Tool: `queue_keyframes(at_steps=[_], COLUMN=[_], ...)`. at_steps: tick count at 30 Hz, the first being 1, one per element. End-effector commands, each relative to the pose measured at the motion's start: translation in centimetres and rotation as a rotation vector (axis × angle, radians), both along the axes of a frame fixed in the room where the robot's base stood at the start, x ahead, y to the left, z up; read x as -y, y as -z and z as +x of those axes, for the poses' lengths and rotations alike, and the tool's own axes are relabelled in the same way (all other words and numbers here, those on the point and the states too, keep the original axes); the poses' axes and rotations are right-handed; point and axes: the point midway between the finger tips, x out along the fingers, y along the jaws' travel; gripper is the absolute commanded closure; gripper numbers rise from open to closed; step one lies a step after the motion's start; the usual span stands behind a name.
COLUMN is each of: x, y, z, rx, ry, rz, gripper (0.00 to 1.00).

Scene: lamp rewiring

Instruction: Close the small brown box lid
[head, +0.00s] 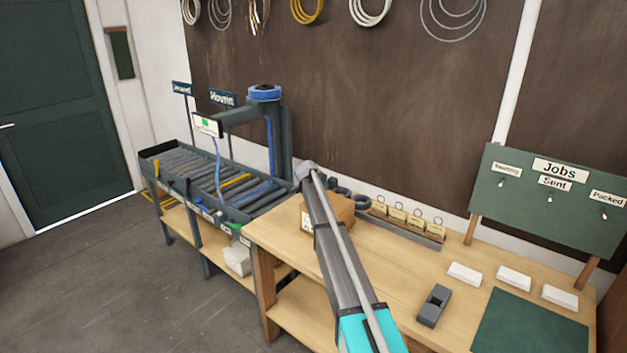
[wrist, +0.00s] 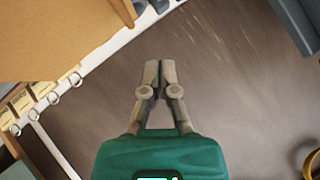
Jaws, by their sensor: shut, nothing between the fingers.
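The small brown box (head: 342,207) stands on the wooden bench, partly hidden behind my arm in the head view. A white label shows on its left side. I cannot tell from the head view how its lid stands. In the wrist view a tan surface (wrist: 45,40), which looks like the box, fills the upper left, with a darker brown edge piece at its right. My gripper (wrist: 160,64) is shut and empty, apart from that surface, with the dark wall board behind it. Its fingers cannot be made out in the head view.
A rack of ringed tags (head: 405,222) stands right of the box; it also shows in the wrist view (wrist: 30,100). A roller conveyor (head: 215,178) with a blue-topped post is at the left. A grey block (head: 434,305), white blocks and a green mat (head: 530,325) lie on the right of the bench.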

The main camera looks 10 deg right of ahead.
Motion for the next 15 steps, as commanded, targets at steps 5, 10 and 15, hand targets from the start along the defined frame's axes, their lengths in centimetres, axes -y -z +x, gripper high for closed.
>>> queue_keyframes(at_steps=[5, 10, 15], x=[-0.5, -1.5, -2.4], y=[-2.0, -3.4, -4.8], z=[-0.9, -2.1, -3.3], rx=[0.0, 0.0, 0.0], ry=[-0.001, -0.001, 0.0], rz=[0.001, -0.001, 0.0], gripper=[1.0, 1.0, 1.0])
